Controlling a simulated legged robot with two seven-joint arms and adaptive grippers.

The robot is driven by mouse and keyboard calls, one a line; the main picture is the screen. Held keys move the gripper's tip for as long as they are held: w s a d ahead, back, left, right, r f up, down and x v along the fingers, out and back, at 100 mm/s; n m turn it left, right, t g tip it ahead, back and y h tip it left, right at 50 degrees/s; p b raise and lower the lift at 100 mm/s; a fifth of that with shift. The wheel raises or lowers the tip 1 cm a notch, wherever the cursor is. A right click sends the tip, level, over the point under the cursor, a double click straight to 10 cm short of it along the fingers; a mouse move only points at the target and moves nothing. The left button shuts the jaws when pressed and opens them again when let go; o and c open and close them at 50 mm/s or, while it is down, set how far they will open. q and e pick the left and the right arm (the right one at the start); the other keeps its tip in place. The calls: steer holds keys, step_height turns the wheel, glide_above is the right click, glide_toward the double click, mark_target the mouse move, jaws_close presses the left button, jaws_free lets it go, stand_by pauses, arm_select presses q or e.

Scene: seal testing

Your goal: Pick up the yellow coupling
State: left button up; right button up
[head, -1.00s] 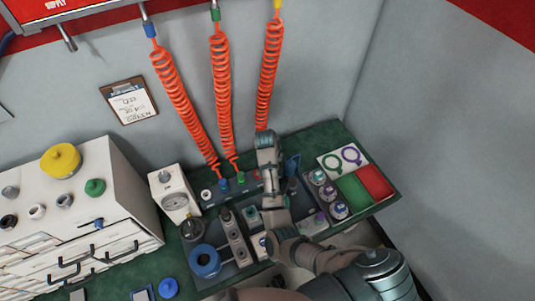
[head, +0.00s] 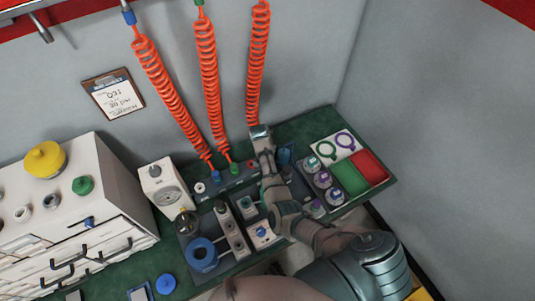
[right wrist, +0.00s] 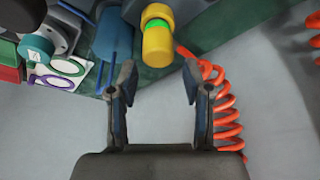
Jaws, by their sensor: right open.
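The yellow coupling (right wrist: 157,44) shows in the right wrist view, with a green part on its face. It sits at the top centre, just beyond the fingertips and roughly in line with the gap between them. My right gripper (right wrist: 158,82) is open and empty. In the head view my right gripper (head: 260,132) is over the back of the green bench, at the lower end of the right orange coiled hose (head: 258,65). The gripper and arm hide the yellow coupling there. My left gripper is in neither view.
An orange coil (right wrist: 228,120) hangs close beside the right finger. Blue (head: 215,176) and green (head: 234,169) couplings sit left of my arm.

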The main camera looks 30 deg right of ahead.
steer(key=b+x, duration=0.1)
steer(key=x, duration=0.3)
steer(key=shift+s+f, duration=0.15)
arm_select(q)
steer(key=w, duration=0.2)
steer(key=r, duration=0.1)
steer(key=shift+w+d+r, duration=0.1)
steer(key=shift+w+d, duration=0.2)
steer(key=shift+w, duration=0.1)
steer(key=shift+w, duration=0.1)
arm_select(e)
jaws_close()
